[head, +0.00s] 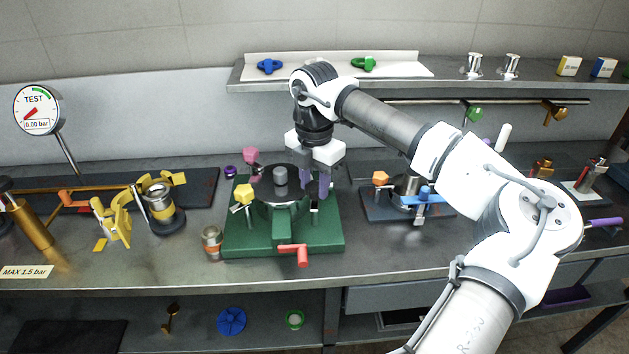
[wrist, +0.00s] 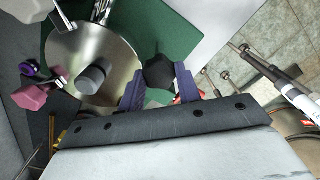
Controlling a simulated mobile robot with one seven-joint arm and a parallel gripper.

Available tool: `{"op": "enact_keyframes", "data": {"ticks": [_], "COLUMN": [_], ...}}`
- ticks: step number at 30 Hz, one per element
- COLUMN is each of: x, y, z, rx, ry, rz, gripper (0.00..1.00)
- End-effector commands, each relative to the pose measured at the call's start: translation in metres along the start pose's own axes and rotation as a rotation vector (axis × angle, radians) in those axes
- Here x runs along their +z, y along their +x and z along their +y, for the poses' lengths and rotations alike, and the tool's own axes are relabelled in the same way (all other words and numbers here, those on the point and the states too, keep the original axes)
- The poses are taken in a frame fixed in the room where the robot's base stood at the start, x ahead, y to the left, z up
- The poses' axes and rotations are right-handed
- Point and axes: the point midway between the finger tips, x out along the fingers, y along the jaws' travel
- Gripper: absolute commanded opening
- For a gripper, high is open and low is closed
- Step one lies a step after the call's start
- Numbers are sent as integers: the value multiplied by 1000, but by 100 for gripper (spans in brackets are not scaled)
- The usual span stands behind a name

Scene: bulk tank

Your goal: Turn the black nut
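The black nut (wrist: 159,70) is a dark lobed knob beside the round steel lid in the wrist view. In the head view my gripper hides most of it. My gripper (head: 314,196) points down over the right side of the green base (head: 240,241). The steel lid (wrist: 112,50) with a grey centre knob (wrist: 91,79) lies left of my fingers.
A pink knob (head: 251,155) and a yellow knob (head: 243,194) stand left of the lid. A red lever (head: 296,251) juts from the front of the green base. A small jar (head: 212,242) stands left, and a blue-handled clamp (head: 425,197) right. A shelf (head: 435,79) runs behind.

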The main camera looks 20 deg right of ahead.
Motion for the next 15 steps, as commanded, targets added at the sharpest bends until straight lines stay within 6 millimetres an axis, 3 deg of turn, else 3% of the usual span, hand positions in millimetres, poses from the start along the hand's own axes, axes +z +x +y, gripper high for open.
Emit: {"op": "enact_keyframes", "data": {"ticks": [1, 3, 15], "x": [0, 0, 0], "y": [0, 0, 1], "z": [0, 0, 0], "rx": [0, 0, 0], "ry": [0, 0, -81], "rz": [0, 0, -1], "gripper": [20, 11, 11]}}
